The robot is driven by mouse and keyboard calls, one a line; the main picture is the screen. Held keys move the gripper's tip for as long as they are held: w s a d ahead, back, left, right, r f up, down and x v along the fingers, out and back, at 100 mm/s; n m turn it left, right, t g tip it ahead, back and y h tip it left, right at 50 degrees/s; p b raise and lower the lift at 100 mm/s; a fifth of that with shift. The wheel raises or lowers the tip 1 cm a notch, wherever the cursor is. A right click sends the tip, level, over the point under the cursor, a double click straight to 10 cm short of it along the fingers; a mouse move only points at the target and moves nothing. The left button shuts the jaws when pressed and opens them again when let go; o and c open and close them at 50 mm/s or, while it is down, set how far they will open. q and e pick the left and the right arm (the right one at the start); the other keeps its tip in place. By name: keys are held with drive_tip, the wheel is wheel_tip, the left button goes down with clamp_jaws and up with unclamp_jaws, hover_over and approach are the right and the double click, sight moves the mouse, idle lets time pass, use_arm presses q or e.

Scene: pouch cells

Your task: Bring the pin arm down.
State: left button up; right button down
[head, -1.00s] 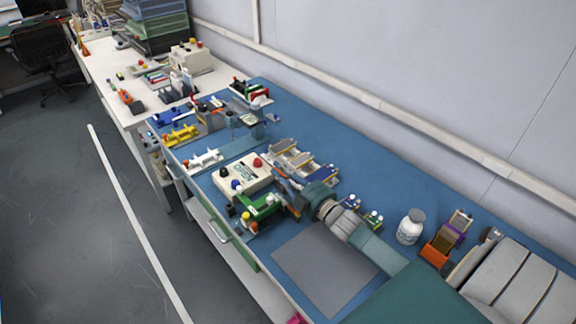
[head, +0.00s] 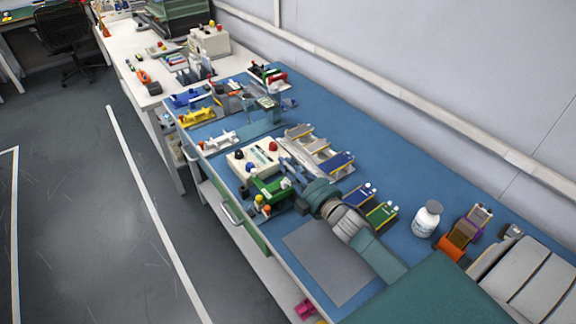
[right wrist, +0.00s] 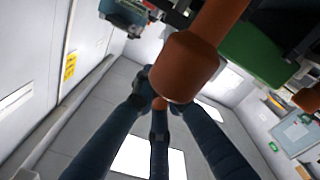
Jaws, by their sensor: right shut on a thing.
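My right gripper (head: 288,172) reaches over the bench from the lower right, beside a small green fixture (head: 268,188) with yellow and orange knobs. In the right wrist view its dark blue fingers (right wrist: 158,90) close at the end of an orange-brown rounded handle (right wrist: 195,55), which I take to be the pin arm's. The handle runs up out of that view, with a green part (right wrist: 258,50) to its right. The wrist and fingers hide the pin arm's tilt in the head view. My left gripper is not in view.
A cream box (head: 252,158) with coloured buttons stands just behind the green fixture. Trays of pouch cells (head: 318,152) lie to the right. A blue and a green small holder (head: 381,214) and a white bottle (head: 427,219) stand near my forearm. The grey mat (head: 328,262) is bare.

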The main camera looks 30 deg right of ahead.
drive_tip(key=shift+a+f, duration=0.15)
drive_tip(key=c, duration=1.8)
unclamp_jaws()
drive_tip(key=shift+o, duration=0.2)
drive_tip(key=shift+s, duration=0.15)
drive_tip(key=shift+s, duration=0.4)
drive_tip(key=s+d, duration=0.1)
drive_tip(key=s, duration=1)
